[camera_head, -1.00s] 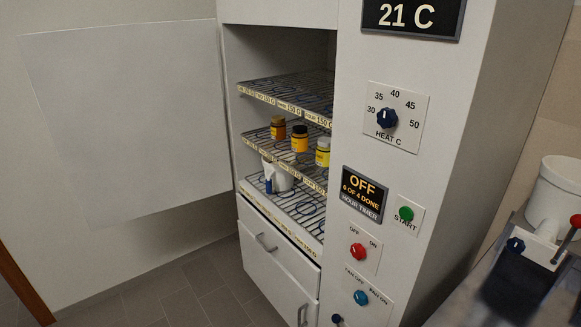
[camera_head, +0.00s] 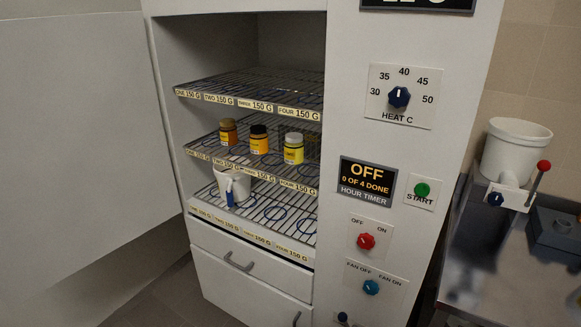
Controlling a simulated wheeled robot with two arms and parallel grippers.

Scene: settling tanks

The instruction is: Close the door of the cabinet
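The white cabinet (camera_head: 345,225) stands in the middle of the head view with its upper compartment open. Its white door (camera_head: 75,150) is swung wide open to the left, and its outer edge runs out of the picture. Inside are wire shelves (camera_head: 270,205) with blue rings and weight labels. Three jars with yellow labels, an orange-brown one (camera_head: 228,132), a dark-capped one (camera_head: 259,139) and a white-capped one (camera_head: 293,148), stand on the middle shelf. A white mug-like container (camera_head: 232,184) with a blue part stands on the lower shelf. Neither of my grippers is in view.
The control panel right of the opening has a heat knob (camera_head: 398,97), an hour timer display (camera_head: 367,181), a red knob (camera_head: 366,241) and a blue knob (camera_head: 371,287). Drawers (camera_head: 250,262) sit below. A dark counter (camera_head: 490,260) with a white pot (camera_head: 515,150) stands at right.

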